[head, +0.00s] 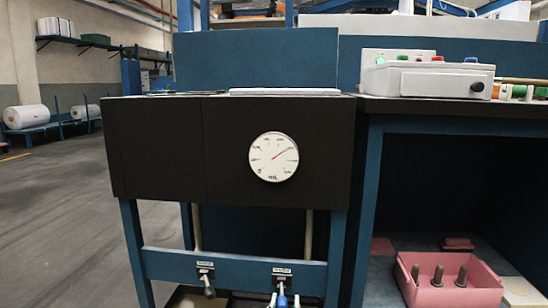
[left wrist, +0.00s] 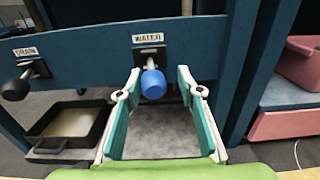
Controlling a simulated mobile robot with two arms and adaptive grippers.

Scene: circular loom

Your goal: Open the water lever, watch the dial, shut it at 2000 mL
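The round white dial (head: 273,157), marked mL, is on the dark front panel. Its red needle points to the upper right; the numbers are too small to read surely. The water lever has a blue knob (left wrist: 153,84) under the WATER label (left wrist: 148,38) on the blue crossbar. It also shows at the bottom of the head view (head: 282,284). My left gripper (left wrist: 159,76) is open, its teal-padded fingers on either side of the blue knob with gaps visible; its tips (head: 284,301) barely show in the head view. My right gripper is not in view.
The drain lever (left wrist: 17,89) with a black knob is left of the water lever. A black tray (left wrist: 96,128) with pale contents sits below it. A pink bin (head: 459,290) with several dark pegs stands right, beyond a blue post (head: 366,215). A control box (head: 428,79) is on the bench.

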